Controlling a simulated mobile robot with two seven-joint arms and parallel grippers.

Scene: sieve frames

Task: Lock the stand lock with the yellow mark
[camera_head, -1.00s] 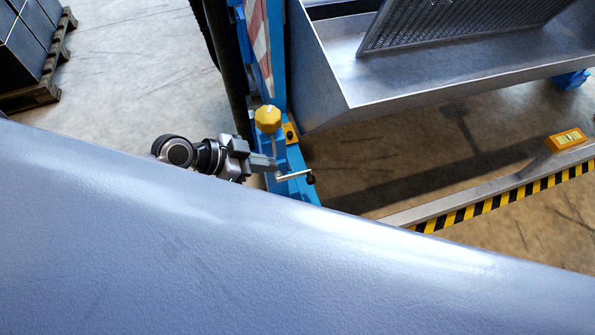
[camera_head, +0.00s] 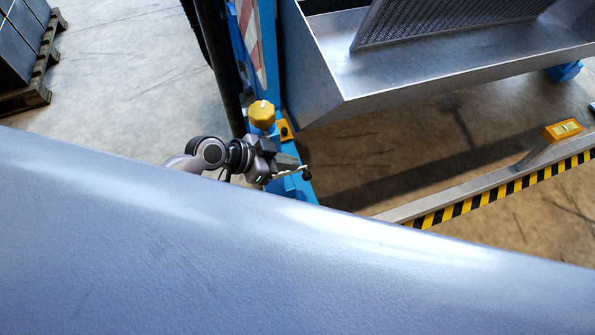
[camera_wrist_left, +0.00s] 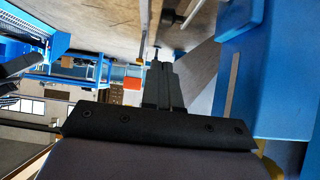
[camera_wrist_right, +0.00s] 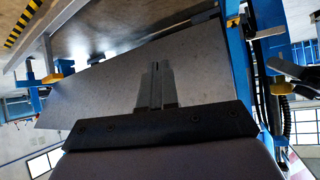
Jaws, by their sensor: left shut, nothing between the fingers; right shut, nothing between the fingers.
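The stand lock is on the blue stand foot, with a thin silver lever (camera_head: 301,168) that ends in a black ball (camera_head: 306,175). A yellow mark (camera_head: 285,130) sits on the blue stand just behind it, next to a larger yellow knob (camera_head: 263,114). My left gripper (camera_head: 294,164) is shut and empty, over the blue foot and close beside the lever. I cannot tell whether they touch. Its fingers also show in the left wrist view (camera_wrist_left: 158,66). My right gripper (camera_wrist_right: 155,68) is shut and empty before a grey metal panel; it is out of the head view.
A grey metal trough (camera_head: 420,75) with a perforated screen (camera_head: 450,25) stands right of the blue post. A rail with black and yellow stripes (camera_head: 480,197) carries a yellow box (camera_head: 563,130). A pale blue surface (camera_head: 250,260) hides the foreground. A pallet (camera_head: 35,85) is far left.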

